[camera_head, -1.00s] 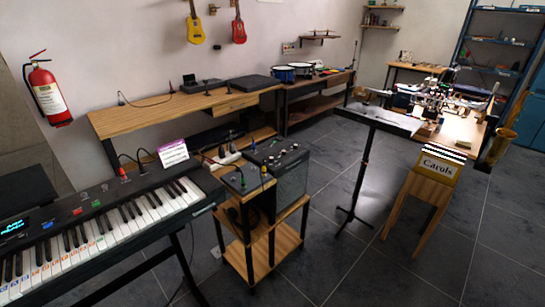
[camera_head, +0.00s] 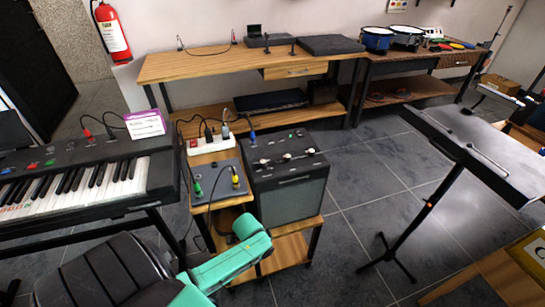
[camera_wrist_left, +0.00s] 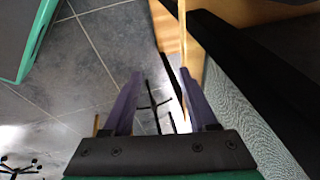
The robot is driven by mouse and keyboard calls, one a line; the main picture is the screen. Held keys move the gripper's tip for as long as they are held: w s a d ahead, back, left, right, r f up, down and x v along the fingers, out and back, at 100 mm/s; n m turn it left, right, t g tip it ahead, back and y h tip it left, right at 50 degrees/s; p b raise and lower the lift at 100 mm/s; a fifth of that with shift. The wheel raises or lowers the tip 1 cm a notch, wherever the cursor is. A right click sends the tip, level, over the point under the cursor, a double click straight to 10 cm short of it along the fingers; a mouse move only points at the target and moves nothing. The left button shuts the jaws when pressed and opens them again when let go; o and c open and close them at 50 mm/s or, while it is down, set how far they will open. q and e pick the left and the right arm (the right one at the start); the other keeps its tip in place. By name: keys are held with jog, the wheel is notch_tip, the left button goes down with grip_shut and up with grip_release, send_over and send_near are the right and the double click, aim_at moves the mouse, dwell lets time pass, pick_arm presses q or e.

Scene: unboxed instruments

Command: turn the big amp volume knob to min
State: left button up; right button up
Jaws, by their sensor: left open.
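The big amp (camera_head: 289,185) is a dark box on the small wooden stand, with a light-edged grille on its front. Its top panel carries a row of knobs, among them a left knob (camera_head: 262,162), a middle knob (camera_head: 286,156) and a right knob (camera_head: 309,151). Which one is the volume knob cannot be read. My teal and black left arm reaches in at the lower left, its forward link in front of the stand and below the amp. My left gripper (camera_wrist_left: 161,85) shows in the left wrist view, open and empty, beside a grey textured surface. My right gripper is not seen.
A keyboard (camera_head: 75,185) stands at left. A pedal box (camera_head: 215,183) with cables and a white power strip (camera_head: 209,144) sits left of the amp. A music stand (camera_head: 480,150) is at right. Open floor (camera_head: 360,200) lies between it and the amp.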

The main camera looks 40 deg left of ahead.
pick_arm(q)
jog(key=w+d+r+m+b, duration=0.2)
jog(key=w+d+r+m, duration=0.15)
jog(key=r, duration=0.55)
notch_tip(320, 180, up, 31)
jog(key=m+y+b, duration=0.1)
jog(key=m, duration=2.2)
send_over(262, 162)
jog(key=s+d, duration=0.1)
jog(key=s, duration=0.5)
jog(key=shift+n+t, duration=0.25)
jog(key=shift+t, duration=0.05)
jog(key=x, duration=0.7)
jog(key=b+x, duration=0.1)
jog(key=x, duration=0.6)
jog(key=shift+w, duration=0.25)
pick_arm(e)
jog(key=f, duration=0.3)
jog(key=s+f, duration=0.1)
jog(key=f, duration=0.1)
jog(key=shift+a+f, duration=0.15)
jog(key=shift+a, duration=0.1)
pick_arm(q)
jog(key=shift+r, duration=0.1)
grip_shut()
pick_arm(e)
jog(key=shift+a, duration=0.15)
